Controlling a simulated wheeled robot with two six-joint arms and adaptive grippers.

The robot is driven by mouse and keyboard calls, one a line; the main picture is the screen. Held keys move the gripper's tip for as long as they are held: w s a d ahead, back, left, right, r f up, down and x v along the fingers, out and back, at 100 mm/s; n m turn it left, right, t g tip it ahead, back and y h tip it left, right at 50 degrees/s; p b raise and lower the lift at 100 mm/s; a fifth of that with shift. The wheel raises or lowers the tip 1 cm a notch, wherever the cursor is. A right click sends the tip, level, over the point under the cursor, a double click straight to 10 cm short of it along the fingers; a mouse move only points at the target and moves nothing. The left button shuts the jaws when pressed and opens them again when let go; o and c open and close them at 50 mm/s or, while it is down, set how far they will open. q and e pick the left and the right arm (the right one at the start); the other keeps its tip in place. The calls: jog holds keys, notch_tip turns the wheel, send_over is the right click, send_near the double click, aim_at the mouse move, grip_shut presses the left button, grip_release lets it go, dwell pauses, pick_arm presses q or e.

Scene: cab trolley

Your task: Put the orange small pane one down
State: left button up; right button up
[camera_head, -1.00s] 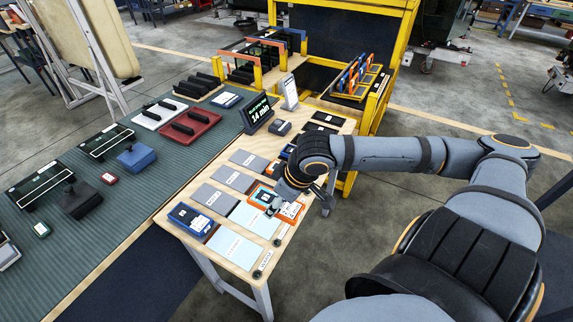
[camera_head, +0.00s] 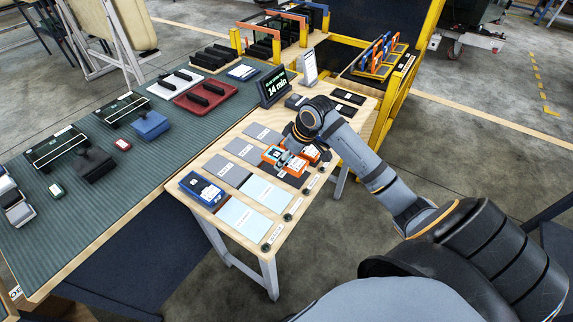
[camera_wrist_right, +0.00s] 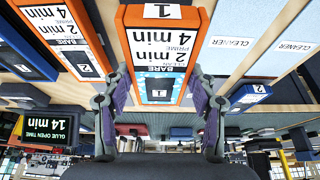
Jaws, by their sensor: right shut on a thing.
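The orange small pane one is an orange-framed piece with white "2 min" labels, a "1" tag and a light blue part. In the right wrist view the pane (camera_wrist_right: 160,48) lies between both fingers of my right gripper (camera_wrist_right: 159,90), which is shut on it. In the head view the pane (camera_head: 272,155) shows past my right gripper (camera_head: 285,160), over the right part of the wooden table, up and right of the light blue cleaner pads. I cannot tell whether it touches the surface. My left gripper is not in view.
A second orange piece (camera_wrist_right: 62,28), tagged 2, lies close beside it. A blue boxed piece (camera_head: 201,188) stands at the table's left corner. Light blue cleaner pads (camera_head: 240,218) and grey pads (camera_head: 237,173) are bare. A timer display (camera_head: 272,90) stands behind.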

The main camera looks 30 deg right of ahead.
aim_at(286, 165)
jog(key=shift+w+f, duration=0.15)
jog(key=shift+w+d+f, duration=0.15)
jog(key=shift+f, duration=1.65)
jog(key=shift+f, duration=0.1)
jog(key=o, duration=1.3)
jog(key=p+v, duration=0.1)
jog(key=v, duration=0.9)
jog(key=shift+d+r, duration=0.1)
jog(key=shift+r, duration=0.2)
jog(key=shift+s+r, duration=0.45)
jog(key=shift+r, duration=0.25)
